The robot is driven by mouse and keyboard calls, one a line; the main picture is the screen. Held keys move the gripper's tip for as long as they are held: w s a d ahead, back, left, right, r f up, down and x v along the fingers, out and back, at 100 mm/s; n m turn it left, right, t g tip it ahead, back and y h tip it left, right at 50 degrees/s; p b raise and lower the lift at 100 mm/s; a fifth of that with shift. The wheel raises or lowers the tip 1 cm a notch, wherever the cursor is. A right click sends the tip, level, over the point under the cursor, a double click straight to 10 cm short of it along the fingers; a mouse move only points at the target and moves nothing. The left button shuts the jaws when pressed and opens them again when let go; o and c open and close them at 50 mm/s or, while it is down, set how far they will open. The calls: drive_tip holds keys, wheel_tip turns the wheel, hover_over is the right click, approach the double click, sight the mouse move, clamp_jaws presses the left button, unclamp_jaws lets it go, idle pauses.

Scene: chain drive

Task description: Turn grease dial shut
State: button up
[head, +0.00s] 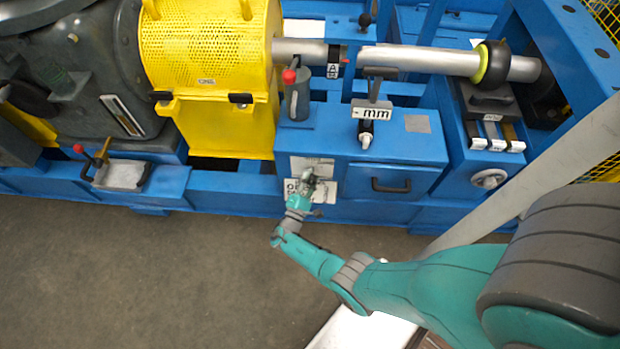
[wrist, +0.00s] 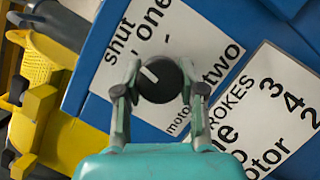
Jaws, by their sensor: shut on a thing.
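The grease dial (wrist: 161,88) is a round black knob with a white pointer mark, on a white plate (wrist: 190,38) in the wrist view. The plate reads "shut", "one", "two" and "motor" around the knob. The white mark points to the upper left in that view, roughly toward the word "shut". My gripper (wrist: 159,92) is shut on the knob, one finger on each side. In the head view my gripper (head: 307,183) reaches the white plates on the front of the blue frame and hides most of the knob.
A second white plate (wrist: 270,105) with "STROKES" and numbers sits to the right in the wrist view. A blue drawer with a black handle (head: 390,186) is right of my gripper. A yellow perforated guard (head: 208,45) stands at upper left. The floor (head: 150,270) in front is clear.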

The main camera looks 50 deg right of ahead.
drive_tip(key=shift+n+t, duration=0.7)
drive_tip(key=shift+n, duration=0.6)
drive_tip(key=o, duration=1.1)
drive_tip(key=shift+o, duration=0.2)
drive_tip(key=v, duration=1.2)
drive_tip(key=shift+f, duration=0.2)
